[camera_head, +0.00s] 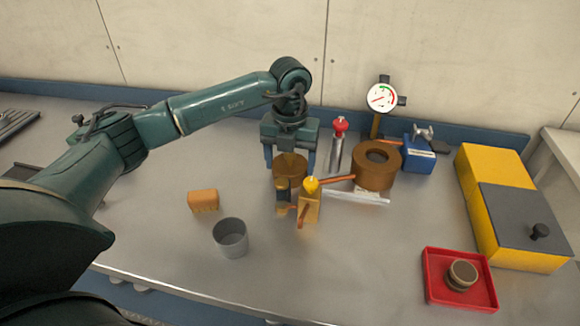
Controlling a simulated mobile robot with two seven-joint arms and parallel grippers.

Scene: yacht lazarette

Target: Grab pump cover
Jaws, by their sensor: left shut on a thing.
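A round bronze-brown piece, which looks like the pump cover (289,178), is between the fingers of my left gripper (290,163). The gripper points down from above and is shut on this piece, at or just above the bench; I cannot tell if it touches the bench. Gripper and small items in front hide part of it. A bronze ring-shaped body, perhaps the pump body (364,179), stands to the right with a round opening on top. My right gripper is not in view.
Close in front of the held piece stand a small dark-topped part (283,193) and a yellow-knobbed brass valve (309,207). A grey cup (231,240), orange block (203,200), red tray (437,286), yellow box (493,160), dial gauge (381,97) and blue block (419,157) stand around. The front middle bench is clear.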

